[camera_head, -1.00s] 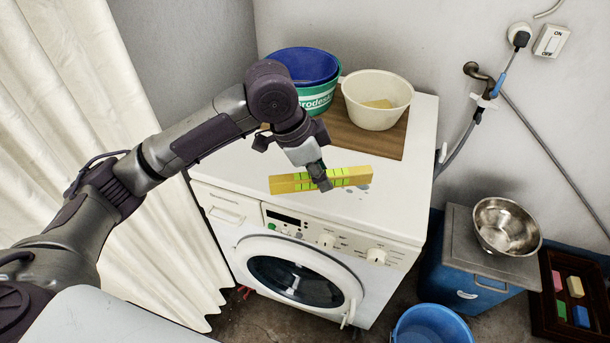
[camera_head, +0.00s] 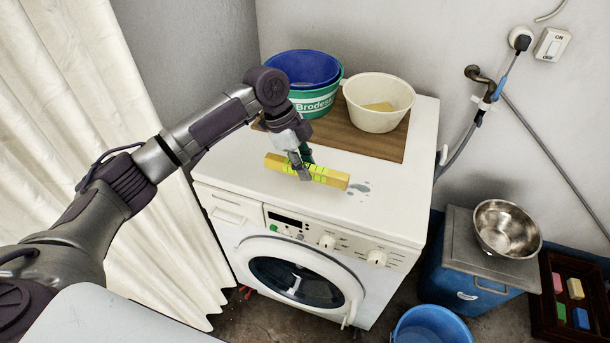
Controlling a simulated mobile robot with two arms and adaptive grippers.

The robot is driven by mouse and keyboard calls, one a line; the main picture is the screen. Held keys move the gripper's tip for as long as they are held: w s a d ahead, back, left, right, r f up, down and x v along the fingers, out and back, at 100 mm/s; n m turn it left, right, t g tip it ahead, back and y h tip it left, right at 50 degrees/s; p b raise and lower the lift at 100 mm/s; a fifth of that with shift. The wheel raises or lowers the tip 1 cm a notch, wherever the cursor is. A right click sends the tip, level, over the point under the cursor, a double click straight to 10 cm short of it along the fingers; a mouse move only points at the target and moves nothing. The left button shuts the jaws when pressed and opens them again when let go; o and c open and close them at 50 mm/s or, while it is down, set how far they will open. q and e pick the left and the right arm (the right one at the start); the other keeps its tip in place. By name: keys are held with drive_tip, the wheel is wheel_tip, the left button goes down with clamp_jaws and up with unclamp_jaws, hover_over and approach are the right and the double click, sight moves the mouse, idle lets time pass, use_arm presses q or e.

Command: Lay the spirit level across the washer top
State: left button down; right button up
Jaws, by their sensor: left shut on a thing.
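The yellow spirit level (camera_head: 331,179) with green markings is at the front part of the white washer top (camera_head: 240,163). My left gripper (camera_head: 301,172) is shut on the level near its middle, with the fingers pointing down. The level runs roughly left to right, its right end nearer the front edge. I cannot tell whether it touches the top or is held just above it. My right gripper is not in view.
A brown board (camera_head: 350,143) at the back of the top bears blue and green tubs (camera_head: 316,103) and a cream basin (camera_head: 378,118). Grey wet spots (camera_head: 361,187) lie right of the level. A steel bowl (camera_head: 506,229) stands on a blue box (camera_head: 462,264) to the right.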

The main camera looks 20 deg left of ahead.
sight(305, 187)
use_arm(q)
drive_tip(key=shift+a+f+p, duration=0.1)
drive_tip(key=shift+f+p, duration=0.25)
drive_tip(key=shift+f, duration=1.75)
drive_tip(key=c, duration=1)
unclamp_jaws()
drive_tip(key=shift+f, duration=0.1)
drive_tip(key=shift+r, duration=0.2)
drive_tip(key=b+v, duration=0.1)
drive_tip(key=v, duration=1.1)
drive_tip(key=shift+b, duration=0.3)
